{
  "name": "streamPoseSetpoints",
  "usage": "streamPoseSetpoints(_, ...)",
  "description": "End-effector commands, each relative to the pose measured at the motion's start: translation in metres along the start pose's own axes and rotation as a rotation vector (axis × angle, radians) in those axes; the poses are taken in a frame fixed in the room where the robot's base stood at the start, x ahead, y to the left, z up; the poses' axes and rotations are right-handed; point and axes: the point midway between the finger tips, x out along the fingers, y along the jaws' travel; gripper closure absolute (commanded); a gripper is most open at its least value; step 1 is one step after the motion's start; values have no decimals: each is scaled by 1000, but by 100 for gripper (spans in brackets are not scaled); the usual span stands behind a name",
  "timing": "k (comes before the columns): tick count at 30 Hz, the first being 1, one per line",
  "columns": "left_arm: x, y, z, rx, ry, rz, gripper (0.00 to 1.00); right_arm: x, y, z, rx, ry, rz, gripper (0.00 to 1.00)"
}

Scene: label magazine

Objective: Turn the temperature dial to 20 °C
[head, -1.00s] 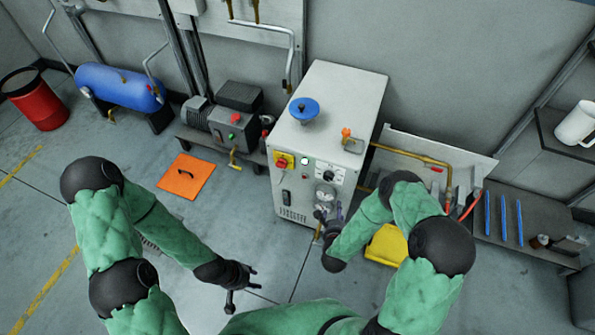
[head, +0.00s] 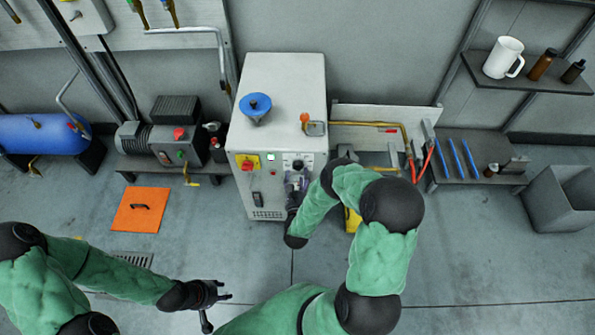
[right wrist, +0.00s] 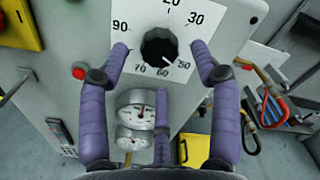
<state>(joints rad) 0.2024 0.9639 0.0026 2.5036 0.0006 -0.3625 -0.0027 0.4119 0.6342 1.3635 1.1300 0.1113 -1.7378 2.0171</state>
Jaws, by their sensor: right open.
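The temperature dial is a black round knob (right wrist: 159,46) on a white plate with numbers, on the front of a light grey cabinet (head: 262,205). In the right wrist view 20 is at the top, 30 upper right, 90 at left, and 50, 60 and 70 below. Its pointer seems to face lower right, near 50. My right gripper (right wrist: 165,58) is open, its purple fingers on either side of the knob with gaps between; I cannot tell the depth. It also shows in the head view (head: 297,182). My left gripper (head: 219,306) appears open and empty, low over the floor.
Two gauges (right wrist: 136,116) sit below the dial. A red button (right wrist: 79,72) and a yellow switch plate (head: 247,162) are on the same front. A blue funnel-like part (head: 255,107) stands on the cabinet top. Pipes and a shelf (head: 480,170) are at right.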

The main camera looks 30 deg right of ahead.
Motion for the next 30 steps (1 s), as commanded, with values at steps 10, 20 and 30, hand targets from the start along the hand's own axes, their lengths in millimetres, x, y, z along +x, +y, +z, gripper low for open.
streamPoseSetpoints(10, 9, -3, -1, 0, 1, 0, 60, 34, 0, 0, -1, 0, 1, 36)
streamPoseSetpoints(20, 9, -3, -1, 0, 1, 0, 60, 35, 0, 0, -1, -1, 1, 45)
streamPoseSetpoints(30, 9, -3, -1, 0, 1, 0, 60, 35, 0, 0, -2, 0, 1, 92)
